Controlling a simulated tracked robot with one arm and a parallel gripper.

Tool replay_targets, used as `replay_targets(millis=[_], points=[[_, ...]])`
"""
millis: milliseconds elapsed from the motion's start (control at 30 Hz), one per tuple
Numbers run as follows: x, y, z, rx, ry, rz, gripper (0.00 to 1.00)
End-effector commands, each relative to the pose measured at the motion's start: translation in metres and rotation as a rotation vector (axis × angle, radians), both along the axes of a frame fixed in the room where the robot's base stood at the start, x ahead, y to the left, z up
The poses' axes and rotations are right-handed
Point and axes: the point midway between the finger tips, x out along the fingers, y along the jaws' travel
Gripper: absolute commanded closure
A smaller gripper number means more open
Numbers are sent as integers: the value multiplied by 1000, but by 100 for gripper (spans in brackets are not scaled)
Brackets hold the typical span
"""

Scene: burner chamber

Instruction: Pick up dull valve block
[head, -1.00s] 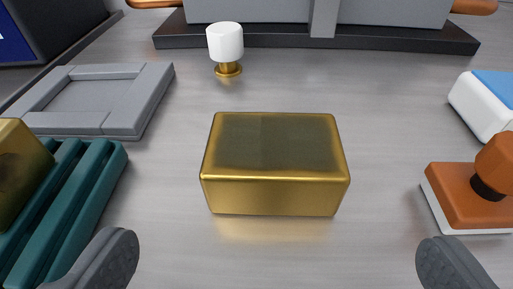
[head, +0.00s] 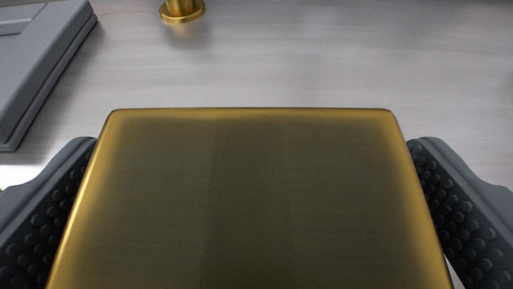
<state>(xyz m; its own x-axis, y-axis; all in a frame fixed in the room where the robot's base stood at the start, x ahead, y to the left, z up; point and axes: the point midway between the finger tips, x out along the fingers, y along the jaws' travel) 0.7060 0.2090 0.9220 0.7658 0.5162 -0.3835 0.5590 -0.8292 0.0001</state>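The dull valve block (head: 250,200) is a brass-coloured box with rounded edges and a dull, brownish top. It fills the lower middle of the head view, and its near end is cut off by the bottom edge. My gripper (head: 255,150) has one dark, studded finger at the block's left side and one at its right side. The fingers lie right along its edges. A thin bright sliver shows beside the right finger low down. I cannot tell whether both pads press on the block or whether it is off the surface.
A brass base of a knob (head: 182,10) stands beyond the block, its top cut off. A grey frame-like plate (head: 45,65) lies at the upper left. The brushed metal surface (head: 330,60) behind the block is clear.

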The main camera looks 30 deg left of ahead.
Motion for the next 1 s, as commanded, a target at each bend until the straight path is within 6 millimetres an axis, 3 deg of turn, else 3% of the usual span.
replay_targets(millis=[167, 367, 733, 1000], points=[[0, 0, 1, 0, 0, 1, 5], [0, 1, 0, 0, 0, 1, 59], [-1, 1, 4, 1, 0, 2, 59], [0, 2, 29, 2, -3, 4, 59]])
